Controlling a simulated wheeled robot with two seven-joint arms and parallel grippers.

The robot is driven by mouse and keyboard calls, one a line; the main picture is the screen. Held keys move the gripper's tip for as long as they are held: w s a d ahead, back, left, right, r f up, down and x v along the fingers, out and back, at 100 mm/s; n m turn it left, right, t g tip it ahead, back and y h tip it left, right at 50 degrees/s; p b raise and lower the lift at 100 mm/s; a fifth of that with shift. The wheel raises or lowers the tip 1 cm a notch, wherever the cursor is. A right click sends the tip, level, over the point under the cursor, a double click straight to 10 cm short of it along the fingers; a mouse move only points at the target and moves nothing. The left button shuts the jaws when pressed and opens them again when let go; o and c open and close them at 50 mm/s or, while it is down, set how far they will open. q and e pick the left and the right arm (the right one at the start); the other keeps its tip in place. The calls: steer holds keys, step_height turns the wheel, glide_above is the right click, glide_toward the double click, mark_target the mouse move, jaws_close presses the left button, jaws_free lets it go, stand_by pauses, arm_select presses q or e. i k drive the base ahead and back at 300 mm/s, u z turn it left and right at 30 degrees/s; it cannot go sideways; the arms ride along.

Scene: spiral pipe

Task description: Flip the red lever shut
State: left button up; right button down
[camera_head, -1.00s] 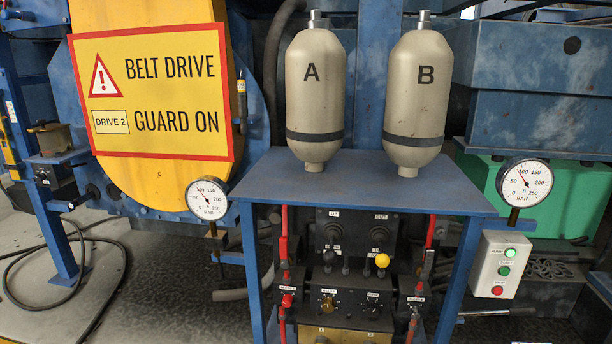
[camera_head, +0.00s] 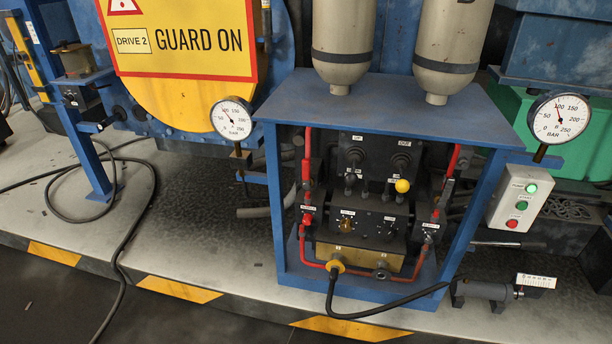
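A blue-framed valve stand (camera_head: 280,220) stands in the middle. On its left side a red upright part (camera_head: 306,172) sits on the red pipework, with a small red handle or knob (camera_head: 306,220) lower down by a white label. On the right side a slanted red part (camera_head: 453,161) is tilted outward at its top. The pictures are too small to tell which of these is the lever, or whether it is open or shut. Neither of my grippers is in view.
A yellow-knobbed lever (camera_head: 402,186) stands on the black panel. Gauges flank the stand at left (camera_head: 231,118) and right (camera_head: 559,118). A button box (camera_head: 519,197) is at right. A black hose (camera_head: 370,310) runs in front to a grey cylinder (camera_head: 485,290). Cables lie on the left floor.

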mark_target(305, 163)
steer(key=z, duration=0.3)
steer(key=i, duration=0.85)
steer(key=u, duration=0.2)
